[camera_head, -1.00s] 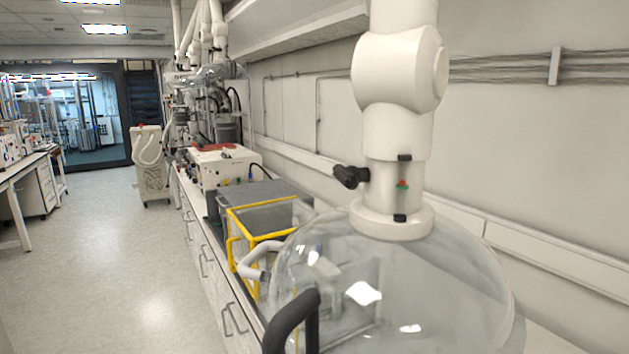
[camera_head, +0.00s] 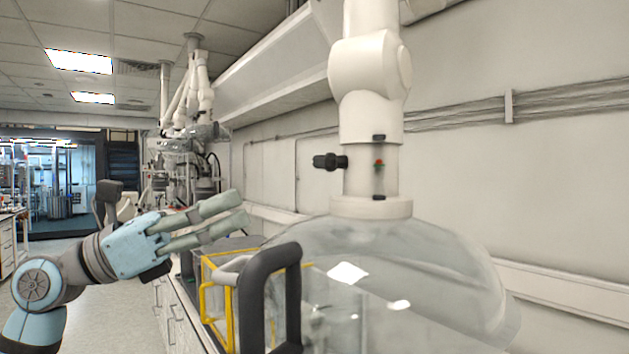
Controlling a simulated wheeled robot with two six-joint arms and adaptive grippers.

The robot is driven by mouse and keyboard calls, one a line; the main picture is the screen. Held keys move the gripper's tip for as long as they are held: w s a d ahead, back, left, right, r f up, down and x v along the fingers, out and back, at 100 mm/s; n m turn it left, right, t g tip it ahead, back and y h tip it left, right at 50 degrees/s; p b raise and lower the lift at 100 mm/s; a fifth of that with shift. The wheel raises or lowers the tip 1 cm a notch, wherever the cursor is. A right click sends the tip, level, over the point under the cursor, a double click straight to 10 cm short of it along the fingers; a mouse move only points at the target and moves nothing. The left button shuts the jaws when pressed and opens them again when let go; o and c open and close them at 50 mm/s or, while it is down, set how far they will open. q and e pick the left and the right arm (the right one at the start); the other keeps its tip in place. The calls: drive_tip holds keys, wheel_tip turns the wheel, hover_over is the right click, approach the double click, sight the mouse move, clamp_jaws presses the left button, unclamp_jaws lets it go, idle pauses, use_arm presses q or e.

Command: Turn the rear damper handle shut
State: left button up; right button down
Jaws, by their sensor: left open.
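The black damper handle (camera_head: 330,162) sticks out to the left from the white extraction pipe (camera_head: 370,175), just above the clear dome hood (camera_head: 400,265). A small red and green mark shows on the pipe beside it. My left gripper (camera_head: 243,213) is open and empty, its two fingers pointing right. In the picture it is left of the handle and a little lower, apart from it. My right gripper is out of view. Another extraction arm (camera_head: 200,95) hangs further back; no handle on it can be made out.
A thick black grab handle (camera_head: 270,300) stands at the front of the dome. A yellow-framed clear box (camera_head: 218,310) sits on the bench behind it. The wall with cables (camera_head: 510,105) runs along the right. The floor aisle (camera_head: 130,310) on the left is clear.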

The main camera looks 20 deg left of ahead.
use_arm(q)
drive_tip(key=p, duration=0.3)
approach(318, 165)
drive_tip(key=x, duration=0.3)
drive_tip(key=shift+w+d+r, duration=0.2)
drive_tip(key=shift+r, duration=0.2)
drive_tip(key=x, duration=0.3)
drive_tip(key=p+x, duration=0.1)
drive_tip(key=x, duration=0.1)
drive_tip(key=shift+d, duration=0.45)
drive_tip(key=shift+w+a+f, duration=0.1)
drive_tip(key=shift+w, duration=0.05)
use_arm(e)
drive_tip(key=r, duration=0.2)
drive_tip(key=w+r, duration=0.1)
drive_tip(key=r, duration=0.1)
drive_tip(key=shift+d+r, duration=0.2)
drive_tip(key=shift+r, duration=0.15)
use_arm(q)
drive_tip(key=c, duration=1.2)
drive_tip(key=shift+o, duration=0.2)
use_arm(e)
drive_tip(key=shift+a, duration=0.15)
